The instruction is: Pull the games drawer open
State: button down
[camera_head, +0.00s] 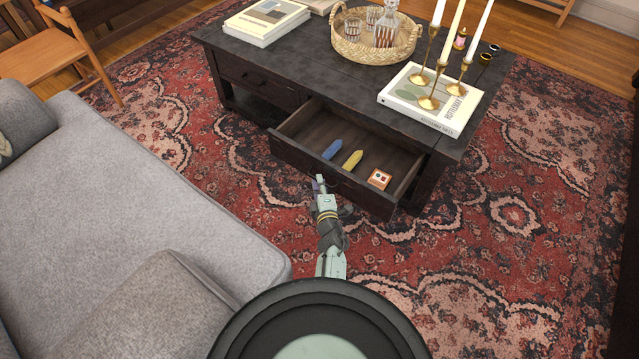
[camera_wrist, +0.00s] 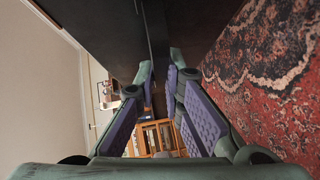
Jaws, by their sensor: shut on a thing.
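The games drawer (camera_head: 384,203) in the dark coffee table stands pulled out, with its inside showing. A blue item (camera_head: 332,149), a yellow item (camera_head: 352,160) and a small orange and white box (camera_head: 379,179) lie in it. My gripper (camera_head: 319,182) is at the drawer's front, by its handle (camera_head: 340,189), and is shut on the handle. In the wrist view my gripper (camera_wrist: 160,82) points at a dark surface, its purple-padded fingers close together at the tips. The handle between them is hard to make out there.
The coffee table (camera_head: 300,62) carries books (camera_head: 268,22), a round wicker tray (camera_head: 350,48) with a decanter and glasses, and brass candlesticks (camera_head: 432,88) on a book. A shut drawer (camera_head: 255,78) is at left. A grey sofa (camera_head: 130,190) stands left of my arm. Patterned rug (camera_head: 510,215) lies free at right.

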aim_at(321, 162)
jog(key=shift+a, duration=0.1)
jog(key=c, duration=1.7)
grip_release()
jog(key=shift+r, duration=0.15)
jog(key=o, duration=0.7)
jog(key=r, duration=0.7)
jog(key=shift+w+r, duration=0.25)
jog(key=shift+w, duration=0.05)
jog(key=o, duration=0.4)
jog(key=shift+d+r, duration=0.25)
jog(key=shift+r, duration=0.7)
jog(key=shift+s+r, duration=0.1)
jog(key=shift+r, duration=0.35)
jog(key=shift+c, duration=1.3)
jog(key=shift+s+r, duration=0.15)
jog(key=shift+r, duration=0.1)
jog(key=c, duration=0.7)
jog(key=shift+a+f, duration=0.15)
jog(key=shift+f, duration=0.3)
jog(key=shift+c, duration=0.7)
